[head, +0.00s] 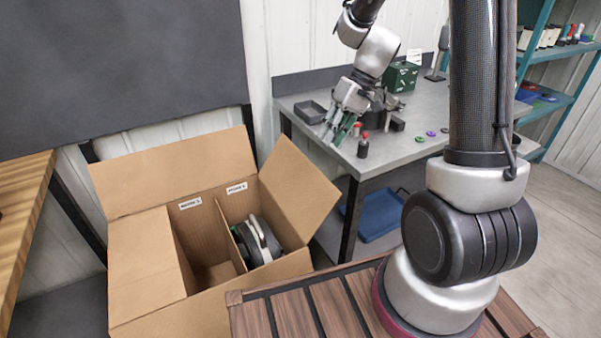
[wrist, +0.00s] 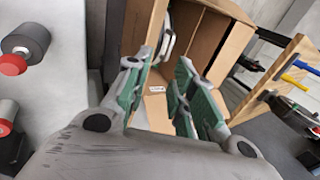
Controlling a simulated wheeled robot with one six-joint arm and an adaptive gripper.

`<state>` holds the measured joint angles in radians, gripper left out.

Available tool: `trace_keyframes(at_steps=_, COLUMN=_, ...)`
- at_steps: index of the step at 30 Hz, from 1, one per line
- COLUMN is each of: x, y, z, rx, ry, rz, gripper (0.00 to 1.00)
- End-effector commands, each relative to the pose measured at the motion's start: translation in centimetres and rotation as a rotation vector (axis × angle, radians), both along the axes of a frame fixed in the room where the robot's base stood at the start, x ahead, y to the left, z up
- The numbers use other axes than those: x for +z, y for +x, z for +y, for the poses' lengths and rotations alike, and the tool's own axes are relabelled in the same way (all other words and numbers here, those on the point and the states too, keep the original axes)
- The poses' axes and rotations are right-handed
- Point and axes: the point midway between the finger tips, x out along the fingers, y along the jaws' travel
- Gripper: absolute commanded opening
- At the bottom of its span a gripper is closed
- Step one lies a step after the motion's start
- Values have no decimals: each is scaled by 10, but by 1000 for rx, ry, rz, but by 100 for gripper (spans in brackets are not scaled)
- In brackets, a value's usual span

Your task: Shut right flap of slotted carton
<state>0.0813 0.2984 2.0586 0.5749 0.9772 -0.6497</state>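The brown slotted carton (head: 210,300) stands at left in the head view, its top partly open. Its right flap (head: 300,190) sticks up and outward at the right. The left flap (head: 145,262) lies folded inward over the left part, and the back flap (head: 175,170) stands up. A dark device with a white band (head: 258,240) sits inside at the right. My gripper (head: 338,137), with green finger pads, is raised above and right of the right flap, apart from it. In the wrist view my gripper (wrist: 162,90) is open and empty, with the carton (wrist: 228,50) beyond its fingers.
A grey workbench (head: 425,130) behind my gripper bears a black tray (head: 310,112), a green box (head: 400,77) and small red-topped items (head: 363,147). A slatted wooden surface (head: 335,310) lies in front, right of the carton. A wooden table edge (head: 20,215) is at far left.

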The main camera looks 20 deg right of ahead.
Motion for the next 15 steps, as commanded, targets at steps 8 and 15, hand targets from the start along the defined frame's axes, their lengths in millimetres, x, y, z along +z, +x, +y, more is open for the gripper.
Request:
trace_keyframes(at_steps=8, x=-79, y=37, z=16, rx=10, ry=118, rz=52, gripper=25)
trace_keyframes(at_steps=15, x=-102, y=37, z=28, rx=13, ry=130, rz=58, gripper=25)
